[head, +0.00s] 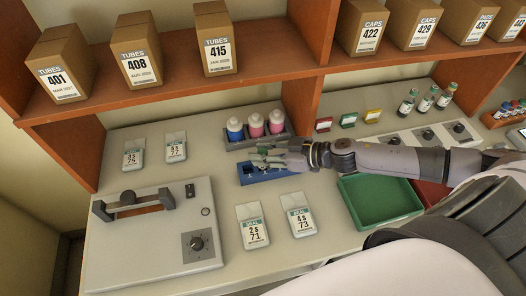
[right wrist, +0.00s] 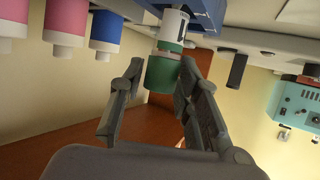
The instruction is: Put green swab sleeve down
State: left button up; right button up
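The green swab sleeve (right wrist: 165,68) has a green end and a white label in the right wrist view. Only a little green of it (head: 263,150) shows in the head view. My right gripper (head: 262,157) is over the blue rack (head: 246,178). Its two fingers (right wrist: 160,75) stand close on either side of the sleeve's green end and appear shut on it. The sleeve's far end meets the blue rack (right wrist: 205,12) in the right wrist view; how deep it sits is hidden. My left gripper is not in view.
Two labelled packs, 71 (head: 252,226) and 73 (head: 299,215), lie in front. A green tray (head: 385,204) is to the right, a sealer device (head: 150,240) to the left. A shelf (head: 180,70) overhangs the back.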

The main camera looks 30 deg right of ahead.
jog(key=shift+o, duration=1.1)
jog(key=shift+r, duration=0.3)
jog(key=shift+s+d, duration=0.4)
jog(key=shift+b+v, duration=0.65)
jog(key=shift+v, duration=0.25)
jog(key=p+v, duration=0.2)
jog(key=v, duration=0.7)
jog(key=shift+p, duration=0.4)
